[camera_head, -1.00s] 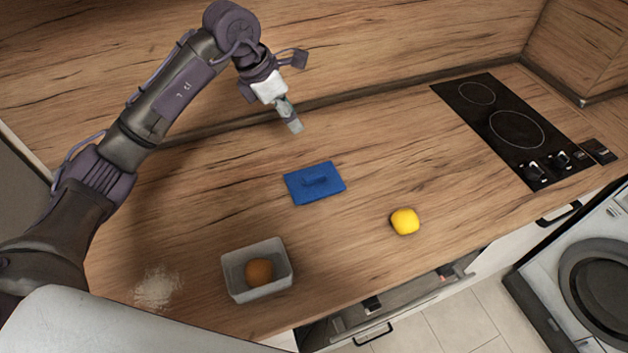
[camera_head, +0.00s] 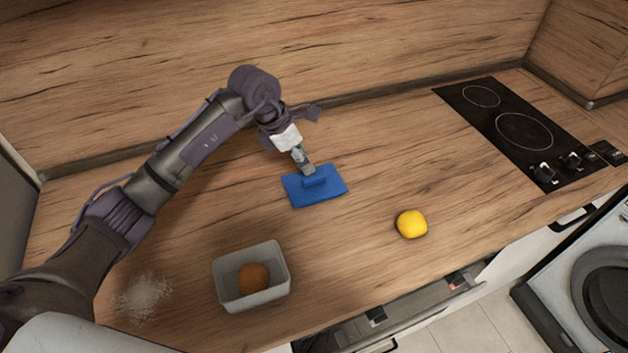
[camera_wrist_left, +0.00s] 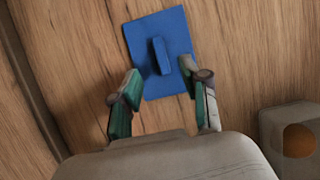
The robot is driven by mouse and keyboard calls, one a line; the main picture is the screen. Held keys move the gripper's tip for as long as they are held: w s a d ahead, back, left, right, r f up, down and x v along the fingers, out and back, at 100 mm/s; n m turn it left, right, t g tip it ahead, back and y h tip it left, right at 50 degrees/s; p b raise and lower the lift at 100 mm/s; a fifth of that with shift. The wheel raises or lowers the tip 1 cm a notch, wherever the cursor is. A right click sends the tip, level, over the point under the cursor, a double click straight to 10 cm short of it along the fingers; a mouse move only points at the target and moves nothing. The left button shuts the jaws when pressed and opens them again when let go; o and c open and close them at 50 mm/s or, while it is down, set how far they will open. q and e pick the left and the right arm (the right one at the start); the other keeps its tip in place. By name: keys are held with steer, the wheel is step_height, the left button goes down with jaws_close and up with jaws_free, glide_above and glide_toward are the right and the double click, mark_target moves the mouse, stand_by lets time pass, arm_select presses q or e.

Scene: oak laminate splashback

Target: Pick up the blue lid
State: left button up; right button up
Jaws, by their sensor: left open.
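The blue lid (camera_head: 313,193) lies flat on the wooden counter, with a raised bar handle on top. My left gripper (camera_head: 307,170) is just above the lid's far edge, near the handle. In the left wrist view the lid (camera_wrist_left: 172,32) is ahead of the open left gripper (camera_wrist_left: 163,82). Its two fingers are spread on either side of the handle's near end, with nothing between them. I cannot tell whether a fingertip touches the lid. My right gripper is not in view.
A grey open container (camera_head: 223,290) with a brown round item (camera_head: 253,277) stands at the front left. A yellow lemon-like fruit (camera_head: 411,224) lies right of the lid. A pale crumbly patch (camera_head: 143,297) is at the left. A black cooktop (camera_head: 515,130) is at the right.

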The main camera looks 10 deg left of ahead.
mark_target(313, 177)
arm_select(q)
steer(key=shift+x, duration=0.9)
steer(key=p+x, duration=0.2)
steer(key=x, duration=0.3)
steer(key=shift+s+a, duration=0.1)
steer(key=shift+s, duration=0.05)
steer(key=shift+f, duration=0.3)
steer(key=shift+c, duration=0.4)
jaws_close()
